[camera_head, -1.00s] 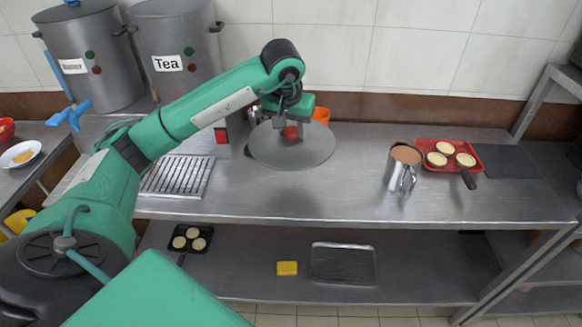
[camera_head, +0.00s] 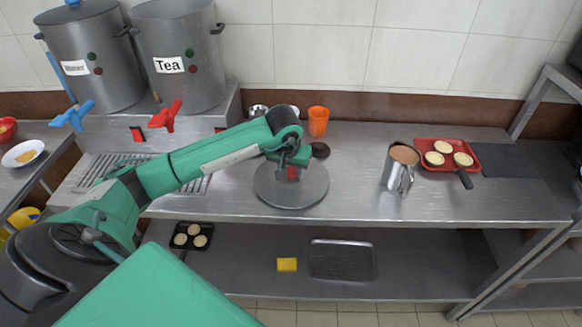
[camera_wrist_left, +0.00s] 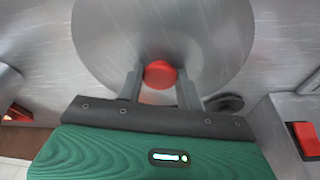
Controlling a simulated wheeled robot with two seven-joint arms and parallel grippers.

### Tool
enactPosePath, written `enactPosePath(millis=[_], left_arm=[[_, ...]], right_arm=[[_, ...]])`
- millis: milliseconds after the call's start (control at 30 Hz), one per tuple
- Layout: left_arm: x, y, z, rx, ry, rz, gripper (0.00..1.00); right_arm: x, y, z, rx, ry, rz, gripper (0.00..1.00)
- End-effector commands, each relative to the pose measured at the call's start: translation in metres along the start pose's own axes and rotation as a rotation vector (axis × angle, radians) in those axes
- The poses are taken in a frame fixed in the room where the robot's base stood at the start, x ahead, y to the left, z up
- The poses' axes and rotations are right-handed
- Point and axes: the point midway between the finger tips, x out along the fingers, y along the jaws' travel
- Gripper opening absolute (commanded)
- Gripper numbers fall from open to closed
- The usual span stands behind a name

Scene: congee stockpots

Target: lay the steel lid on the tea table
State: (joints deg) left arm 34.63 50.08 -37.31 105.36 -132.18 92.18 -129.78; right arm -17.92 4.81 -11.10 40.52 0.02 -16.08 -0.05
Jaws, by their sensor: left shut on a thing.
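The steel lid (camera_head: 300,198) is a flat grey disc with a red knob (camera_head: 292,173). It lies level over the left-middle of the steel tea table (camera_head: 350,200), on it or just above; I cannot tell if it touches. My left gripper (camera_head: 291,165) is shut on the red knob from above. In the left wrist view, the knob (camera_wrist_left: 160,73) sits between the two fingers (camera_wrist_left: 160,88) and the lid's disc (camera_wrist_left: 160,28) spreads beyond. My right gripper is not in view.
A steel jug (camera_head: 399,168) and a red tray (camera_head: 446,158) with pastries stand to the right. An orange cup (camera_head: 318,121) and a dark round thing (camera_head: 320,150) are behind the lid. The tea urn (camera_head: 180,62) stands back left. The table between lid and jug is clear.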

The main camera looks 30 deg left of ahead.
Motion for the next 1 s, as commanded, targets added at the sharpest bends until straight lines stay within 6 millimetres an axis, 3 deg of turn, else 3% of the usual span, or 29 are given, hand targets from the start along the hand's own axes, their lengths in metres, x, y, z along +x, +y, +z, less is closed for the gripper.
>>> enactPosePath(millis=[267, 300, 400, 767, 867, 1000], left_arm=[[0.002, 0.000, 0.000, -0.001, 0.002, 0.000, 0.07], [0.001, 0.000, 0.000, -0.001, 0.001, 0.000, 0.40], [0.001, 0.000, 0.000, -0.001, 0.001, 0.000, 0.58], [-0.003, 0.000, -0.001, 0.000, 0.001, 0.000, 0.58], [-0.014, 0.000, -0.002, -0.001, 0.005, 0.000, 0.58], [-0.043, 0.000, -0.002, 0.000, 0.008, 0.000, 0.58]], right_arm=[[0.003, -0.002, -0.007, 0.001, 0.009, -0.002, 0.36], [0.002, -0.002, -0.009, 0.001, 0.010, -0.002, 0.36], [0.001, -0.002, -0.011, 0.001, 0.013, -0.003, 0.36], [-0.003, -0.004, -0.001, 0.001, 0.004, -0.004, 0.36], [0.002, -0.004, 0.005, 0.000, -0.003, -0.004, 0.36], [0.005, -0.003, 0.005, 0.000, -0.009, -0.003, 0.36]])
